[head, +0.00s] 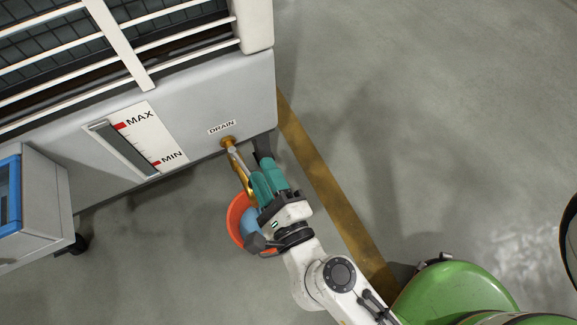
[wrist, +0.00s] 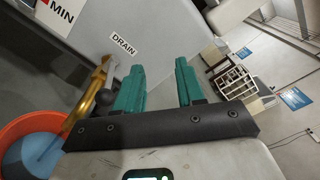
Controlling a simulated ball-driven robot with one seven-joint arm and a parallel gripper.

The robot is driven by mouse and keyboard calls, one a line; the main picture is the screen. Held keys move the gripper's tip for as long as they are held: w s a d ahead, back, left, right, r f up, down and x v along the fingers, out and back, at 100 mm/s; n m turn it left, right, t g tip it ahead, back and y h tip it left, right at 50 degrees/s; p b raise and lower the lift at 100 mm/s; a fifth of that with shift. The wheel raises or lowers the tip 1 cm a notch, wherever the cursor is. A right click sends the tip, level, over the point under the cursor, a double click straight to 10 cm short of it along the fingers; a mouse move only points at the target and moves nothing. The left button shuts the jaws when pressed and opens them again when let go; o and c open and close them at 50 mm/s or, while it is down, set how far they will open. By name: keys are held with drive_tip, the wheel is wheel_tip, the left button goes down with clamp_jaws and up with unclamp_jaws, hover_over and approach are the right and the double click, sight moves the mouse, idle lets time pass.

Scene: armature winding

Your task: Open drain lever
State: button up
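The brass drain tap (head: 228,142) comes out of the grey tank wall below the DRAIN label (head: 222,127). A pale grey bar that looks like its lever (head: 236,158) lies along it. The tap also shows in the wrist view (wrist: 90,95), left of my fingers. My gripper (head: 266,176) is just right of the tap. Its two teal fingers stand apart in the wrist view (wrist: 160,72), with nothing between them. The lever is partly hidden behind the fingers in the head view, and I cannot tell whether they touch it.
An orange bucket (head: 234,223) with blue contents stands on the floor below the tap, partly hidden by my gripper. A grey cabinet on casters (head: 45,198) is at the left.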

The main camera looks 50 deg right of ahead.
drive_tip(key=s+r, duration=0.2)
drive_tip(key=s, duration=0.3)
drive_tip(key=shift+s+d+r, duration=0.2)
drive_tip(key=shift+s, duration=0.1)
drive_tip(key=shift+c, duration=0.2)
